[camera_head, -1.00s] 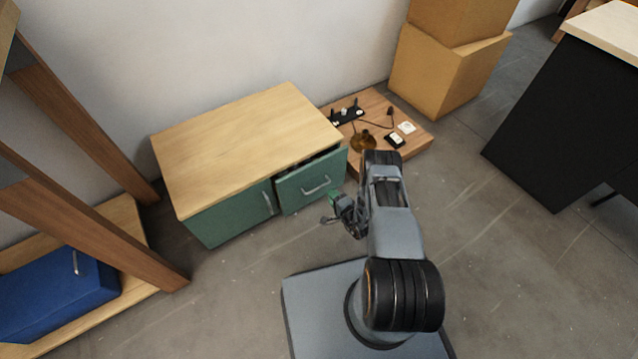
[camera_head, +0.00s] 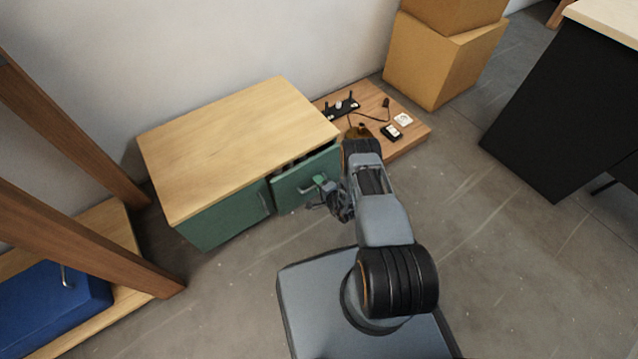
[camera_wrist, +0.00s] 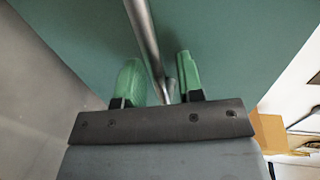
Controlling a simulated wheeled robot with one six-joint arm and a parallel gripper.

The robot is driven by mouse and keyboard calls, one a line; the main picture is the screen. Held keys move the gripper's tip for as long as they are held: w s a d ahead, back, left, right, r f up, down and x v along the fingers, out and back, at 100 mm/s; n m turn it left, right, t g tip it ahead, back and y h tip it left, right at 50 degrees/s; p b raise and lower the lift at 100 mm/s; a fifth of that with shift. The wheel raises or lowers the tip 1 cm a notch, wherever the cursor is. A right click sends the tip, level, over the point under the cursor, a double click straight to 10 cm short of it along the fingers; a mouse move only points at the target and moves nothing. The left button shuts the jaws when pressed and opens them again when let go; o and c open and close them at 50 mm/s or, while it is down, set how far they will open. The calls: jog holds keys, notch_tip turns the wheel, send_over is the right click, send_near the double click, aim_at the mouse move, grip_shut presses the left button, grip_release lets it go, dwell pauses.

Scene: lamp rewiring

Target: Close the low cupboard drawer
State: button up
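The low cupboard (camera_head: 225,140) has a wooden top and green fronts and stands against the wall. Its drawer (camera_head: 296,190), on the right side of the front, is partly open, with a dark gap showing along its top edge. My gripper (camera_head: 318,188) is right at the drawer front. In the wrist view the green drawer front (camera_wrist: 225,45) fills most of the picture, and the metal bar handle (camera_wrist: 143,35) runs between the two green fingertips of my gripper (camera_wrist: 158,80). The fingers are apart, with space on both sides of the bar.
A low wooden board (camera_head: 385,105) with a power strip, sockets and a brass lamp part sits right of the cupboard. Cardboard boxes (camera_head: 440,65) stand behind it. A wooden rack with a blue case (camera_head: 50,300) is at left, a black bench (camera_head: 560,120) at right.

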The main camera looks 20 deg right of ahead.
grip_shut()
dwell(0.3)
